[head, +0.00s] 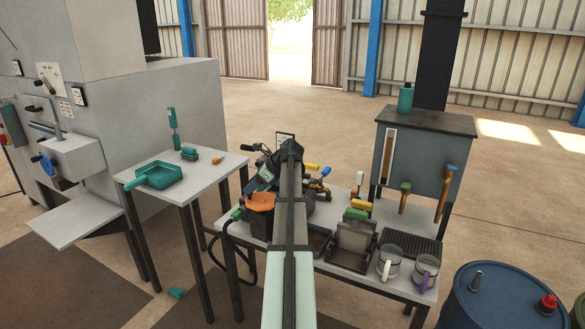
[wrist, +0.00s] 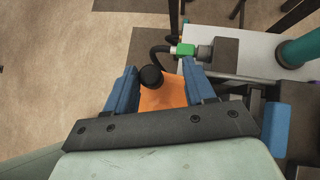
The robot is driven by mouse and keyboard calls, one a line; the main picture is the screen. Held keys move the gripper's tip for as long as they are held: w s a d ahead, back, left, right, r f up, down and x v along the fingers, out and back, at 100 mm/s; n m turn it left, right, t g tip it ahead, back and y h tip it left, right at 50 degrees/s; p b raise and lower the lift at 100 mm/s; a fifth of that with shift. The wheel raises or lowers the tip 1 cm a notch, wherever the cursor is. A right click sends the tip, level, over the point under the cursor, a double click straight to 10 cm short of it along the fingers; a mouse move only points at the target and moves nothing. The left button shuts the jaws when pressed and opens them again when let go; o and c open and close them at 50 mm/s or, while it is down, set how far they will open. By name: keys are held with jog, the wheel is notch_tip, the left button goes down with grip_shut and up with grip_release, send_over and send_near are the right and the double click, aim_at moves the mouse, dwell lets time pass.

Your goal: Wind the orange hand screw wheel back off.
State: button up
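The orange hand screw wheel (head: 261,201) is at the left end of the workbench in the head view, partly covered by my arm. In the wrist view the orange wheel (wrist: 163,96) shows between my fingers, with a round black knob (wrist: 151,77) standing on it. My gripper (wrist: 160,74) has its two blue fingers spread wide, one on each side of the orange part. I cannot tell whether either finger touches it. The wheel's lower part is hidden behind the gripper body.
A green hose connector (wrist: 184,50) lies close to the fingertips. The workbench holds a grey fixture (head: 352,246) and two mugs, including a white one (head: 389,262). A side table (head: 200,178) with a teal tray (head: 157,176) stands left. A blue drum (head: 500,298) is at lower right.

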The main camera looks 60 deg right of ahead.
jog(key=v, duration=1.3)
jog(key=s+d+f+n+h, duration=0.1)
jog(key=s+d+n+h, duration=0.1)
jog(key=n, duration=0.8)
jog(key=s+d+f+n+g+h, duration=0.1)
jog(key=n+h, duration=0.4)
jog(key=n, duration=0.5)
jog(key=shift+s+d+f+n+g, duration=0.15)
jog(key=shift+s+d+n+g, duration=0.2)
jog(key=shift+d, duration=0.2)
